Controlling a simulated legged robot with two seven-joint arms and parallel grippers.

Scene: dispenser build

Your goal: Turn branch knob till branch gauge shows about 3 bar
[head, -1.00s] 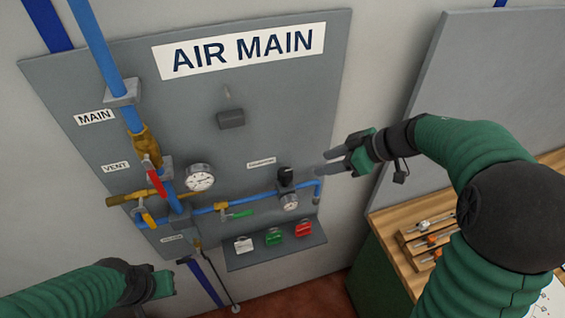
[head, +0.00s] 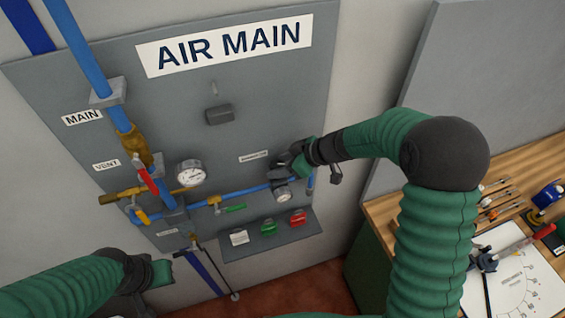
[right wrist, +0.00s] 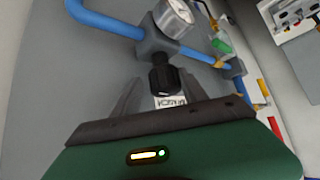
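The black branch knob (right wrist: 162,78) sits on the grey regulator block in the right wrist view. The branch gauge (right wrist: 175,17) is on the same block; it also shows in the head view (head: 283,195), too small to read. My right gripper (right wrist: 160,97) is open, one finger on each side of the knob, with gaps visible between fingers and knob. In the head view the right gripper (head: 282,174) hides the knob. My left gripper (head: 168,272) is at the lower left, away from the panel fittings; its finger gap does not show.
A small shelf (head: 262,240) holds white, green and red items below. A wooden bench (head: 385,213) stands at right.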

